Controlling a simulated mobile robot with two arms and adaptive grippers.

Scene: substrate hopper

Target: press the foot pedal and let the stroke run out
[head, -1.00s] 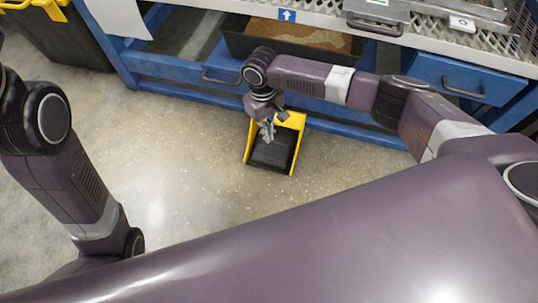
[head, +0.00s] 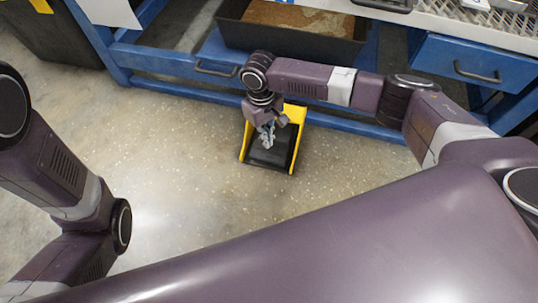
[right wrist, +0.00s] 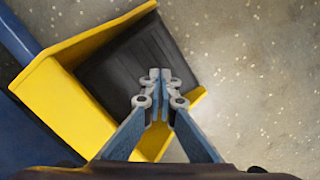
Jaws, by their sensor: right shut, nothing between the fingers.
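The foot pedal has a black tread plate (head: 268,158) inside a yellow guard (head: 297,113) and stands on the floor in front of the blue bench. My right gripper (head: 267,140) points down over the pedal, in front of its yellow back. In the right wrist view the shut, empty fingertips (right wrist: 160,78) overlap the black plate (right wrist: 125,65), with the yellow guard (right wrist: 65,105) to the left and below. I cannot tell whether the tips touch the plate. My left arm is at the left edge of the head view; its gripper is out of view.
The blue bench frame (head: 190,88) runs behind the pedal, with a drawer (head: 470,70) at the right. A black tray (head: 290,35) with brown material sits on the bench's lower level. A dark bin (head: 50,35) stands at the far left. The speckled floor (head: 180,140) around the pedal is clear.

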